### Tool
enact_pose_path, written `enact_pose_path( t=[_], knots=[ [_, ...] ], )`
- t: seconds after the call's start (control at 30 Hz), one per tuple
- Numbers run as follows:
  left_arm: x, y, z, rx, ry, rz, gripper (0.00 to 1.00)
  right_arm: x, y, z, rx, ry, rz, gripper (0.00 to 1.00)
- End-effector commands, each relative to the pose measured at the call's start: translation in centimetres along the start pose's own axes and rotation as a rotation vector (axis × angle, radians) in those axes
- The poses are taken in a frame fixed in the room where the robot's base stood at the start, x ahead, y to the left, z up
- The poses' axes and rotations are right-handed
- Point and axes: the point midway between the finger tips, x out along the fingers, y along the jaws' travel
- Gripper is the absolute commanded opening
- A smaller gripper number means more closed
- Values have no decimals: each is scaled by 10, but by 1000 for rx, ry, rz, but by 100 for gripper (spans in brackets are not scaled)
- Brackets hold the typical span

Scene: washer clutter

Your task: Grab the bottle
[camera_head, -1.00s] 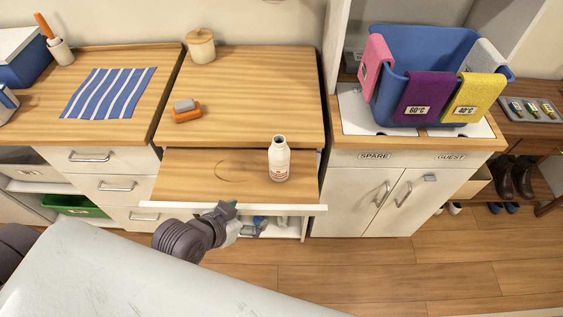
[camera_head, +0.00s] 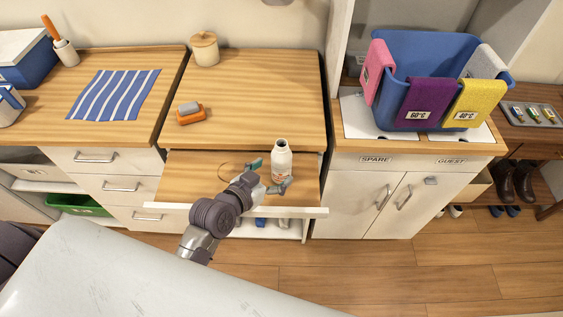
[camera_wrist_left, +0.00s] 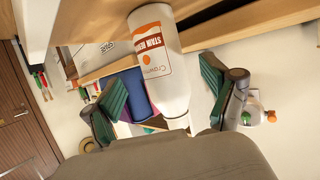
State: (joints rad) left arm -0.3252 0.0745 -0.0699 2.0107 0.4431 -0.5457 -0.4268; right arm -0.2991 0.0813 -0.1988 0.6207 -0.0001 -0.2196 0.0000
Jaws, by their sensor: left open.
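The white bottle (camera_head: 281,160) stands upright on the pulled-out wooden shelf (camera_head: 200,180). In the left wrist view the bottle (camera_wrist_left: 160,62) shows an orange dot and a label reading "STAIN". My left gripper (camera_head: 270,175) is open, with one green-padded finger left of the bottle and the other in front of its lower right side. In the left wrist view the left gripper (camera_wrist_left: 162,100) has its fingers spread on both sides of the bottle, with a gap visible on the right. Whether either finger touches the bottle is hard to tell. My right gripper does not show.
An orange and grey sponge (camera_head: 190,113) and a lidded jar (camera_head: 205,48) are on the counter behind the shelf. A blue basin (camera_head: 425,55) with cloths stands on the right cabinet. The shelf left of the bottle is bare.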

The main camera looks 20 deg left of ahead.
Motion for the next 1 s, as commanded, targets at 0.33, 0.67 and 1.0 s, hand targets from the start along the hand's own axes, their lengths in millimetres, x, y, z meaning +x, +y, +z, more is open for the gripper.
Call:
enact_pose_path(
  t=[0.33, 0.67, 1.0],
  knots=[
    [45, -3, -2, -2, 0, 0, 85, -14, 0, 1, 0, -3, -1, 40],
    [49, -3, -1, 0, 0, 0, 77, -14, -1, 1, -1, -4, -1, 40],
    [49, -3, -1, 0, -1, 0, 20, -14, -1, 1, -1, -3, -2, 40]
  ],
)
